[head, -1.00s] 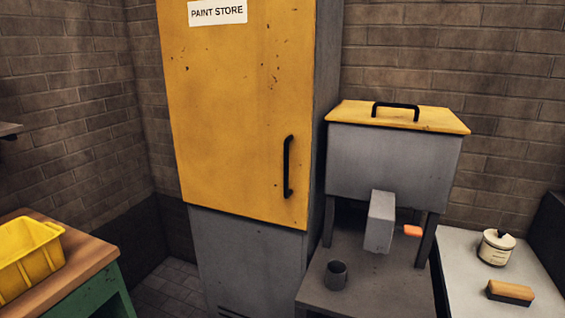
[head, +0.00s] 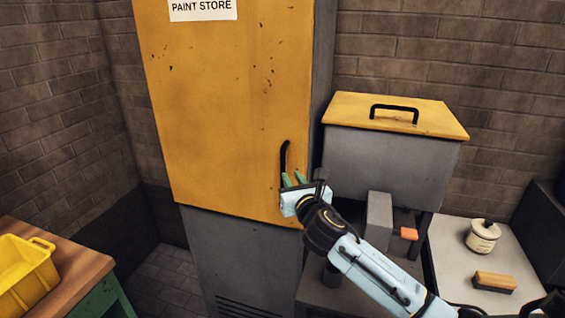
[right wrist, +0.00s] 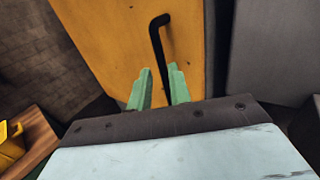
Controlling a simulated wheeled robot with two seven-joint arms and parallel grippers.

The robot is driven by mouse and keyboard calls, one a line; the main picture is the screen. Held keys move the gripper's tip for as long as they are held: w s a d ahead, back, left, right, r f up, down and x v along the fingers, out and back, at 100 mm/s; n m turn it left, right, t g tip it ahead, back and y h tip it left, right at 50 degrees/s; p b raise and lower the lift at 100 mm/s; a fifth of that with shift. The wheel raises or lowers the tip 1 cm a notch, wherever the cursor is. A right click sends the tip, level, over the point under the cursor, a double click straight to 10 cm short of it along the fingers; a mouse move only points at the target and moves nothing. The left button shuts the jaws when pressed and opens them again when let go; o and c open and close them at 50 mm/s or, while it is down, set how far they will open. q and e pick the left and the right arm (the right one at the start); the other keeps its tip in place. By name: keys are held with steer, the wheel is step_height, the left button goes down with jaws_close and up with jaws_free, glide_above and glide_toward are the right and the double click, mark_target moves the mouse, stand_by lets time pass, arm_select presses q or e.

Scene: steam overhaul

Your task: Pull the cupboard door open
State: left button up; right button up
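The cupboard is tall, with a yellow door (head: 220,110) labelled PAINT STORE; the door looks shut. Its black upright bar handle (head: 284,158) is near the door's right edge, its lower part hidden by my right gripper in the head view. My right gripper (head: 294,180) is at the lower part of the handle, with its two green fingers pointing at the door. In the right wrist view the handle (right wrist: 157,38) runs down toward the gap between the open fingers (right wrist: 160,88); I cannot tell whether they touch it. My left gripper is not in view.
A grey bin with a yellow lid (head: 395,115) stands close on the cupboard's right. A bench with a white pot (head: 482,238) and a brush (head: 494,282) is at the right. A yellow crate (head: 25,275) sits on a wooden bench at the left. Floor in front of the left wall is free.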

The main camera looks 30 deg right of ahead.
mark_target(284, 164)
steer(key=x, duration=0.9)
steer(key=shift+w+f, duration=0.1)
jaws_close()
